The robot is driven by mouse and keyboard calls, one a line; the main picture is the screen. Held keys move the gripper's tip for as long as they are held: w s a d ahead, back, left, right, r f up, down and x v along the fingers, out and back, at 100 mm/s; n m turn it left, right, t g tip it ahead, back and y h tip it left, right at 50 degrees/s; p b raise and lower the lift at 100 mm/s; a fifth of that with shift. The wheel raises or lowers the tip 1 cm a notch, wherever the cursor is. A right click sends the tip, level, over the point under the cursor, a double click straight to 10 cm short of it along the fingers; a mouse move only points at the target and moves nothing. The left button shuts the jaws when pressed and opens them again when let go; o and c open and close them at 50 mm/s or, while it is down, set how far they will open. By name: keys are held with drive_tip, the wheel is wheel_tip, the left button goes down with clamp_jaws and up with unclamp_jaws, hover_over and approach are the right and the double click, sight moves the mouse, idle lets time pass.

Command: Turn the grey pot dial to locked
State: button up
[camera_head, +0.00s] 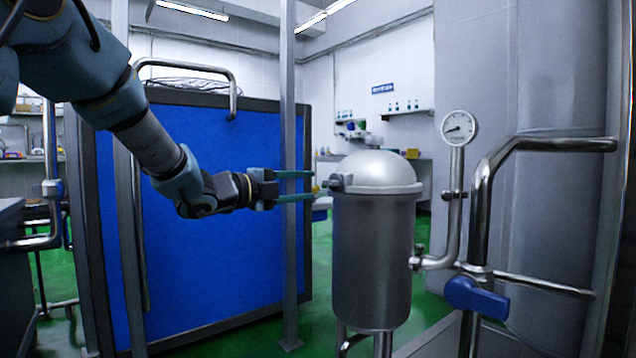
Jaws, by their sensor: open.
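The grey pot (373,258) is an upright metal cylinder with a domed lid, standing on legs right of centre. Its small grey dial (341,181) sticks out of the left side just below the dome. My gripper (314,185) reaches in from the left at the dial's height. Its two thin teal fingers are open, one above the other, and point right at the dial. The tips appear just short of the dial, with nothing held between them. The dial's markings are too small to read, so I cannot tell its setting.
A round pressure gauge (458,127) stands on a pipe right of the pot. A blue valve handle (476,297) sits on thicker pipework at the lower right. A large blue panel (205,240) and a grey post (289,270) are behind my arm. Green floor shows around them.

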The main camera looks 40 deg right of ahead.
drive_tip(key=a, duration=0.5)
drive_tip(key=shift+w+p, duration=0.15)
drive_tip(key=shift+p, duration=0.15)
